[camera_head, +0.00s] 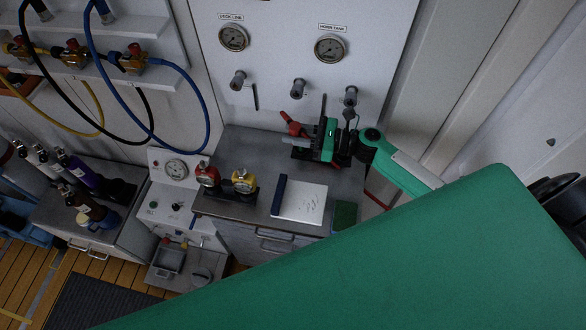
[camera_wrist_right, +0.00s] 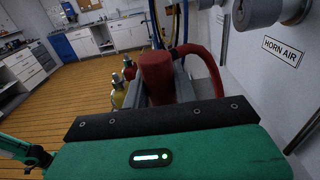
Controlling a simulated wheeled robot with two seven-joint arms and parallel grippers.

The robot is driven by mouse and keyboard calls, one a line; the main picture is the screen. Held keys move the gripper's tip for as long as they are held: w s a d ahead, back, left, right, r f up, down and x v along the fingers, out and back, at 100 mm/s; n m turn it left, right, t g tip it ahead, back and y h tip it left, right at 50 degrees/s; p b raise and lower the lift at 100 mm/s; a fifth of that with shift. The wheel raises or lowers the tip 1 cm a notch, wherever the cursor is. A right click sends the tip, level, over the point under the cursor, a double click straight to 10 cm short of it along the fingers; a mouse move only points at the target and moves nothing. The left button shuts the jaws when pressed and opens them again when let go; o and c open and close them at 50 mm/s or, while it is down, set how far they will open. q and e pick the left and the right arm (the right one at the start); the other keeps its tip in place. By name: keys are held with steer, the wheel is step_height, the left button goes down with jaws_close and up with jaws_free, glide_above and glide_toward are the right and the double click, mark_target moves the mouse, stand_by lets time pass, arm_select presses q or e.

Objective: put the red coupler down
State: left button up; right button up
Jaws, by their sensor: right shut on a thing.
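The red coupler (camera_head: 293,125) is above the back of the grey counter, in front of the wall panel. In the right wrist view it is a thick red upright body (camera_wrist_right: 157,76) with a curved red hose beside it on the right. My right gripper (camera_head: 309,140) is shut on it, reaching in from the right. The fingertips are partly hidden, and I cannot tell whether the coupler touches the counter. My left gripper is not identifiable in either view.
The grey counter (camera_head: 240,147) has free room left of the gripper. Gauges and valve stubs (camera_head: 298,88) project from the panel behind. Blue, black and yellow hoses hang at left.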

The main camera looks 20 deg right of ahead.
step_height(320, 180, down, 10)
steer(key=b, duration=0.7)
steer(key=shift+f+b, duration=0.2)
steer(key=shift+b, duration=0.15)
steer(key=shift+f+b, duration=1.75)
steer(key=shift+f, duration=0.3)
steer(key=shift+f, duration=0.1)
steer(key=shift+f, duration=0.15)
steer(key=o, duration=0.8)
steer(key=shift+c, duration=0.2)
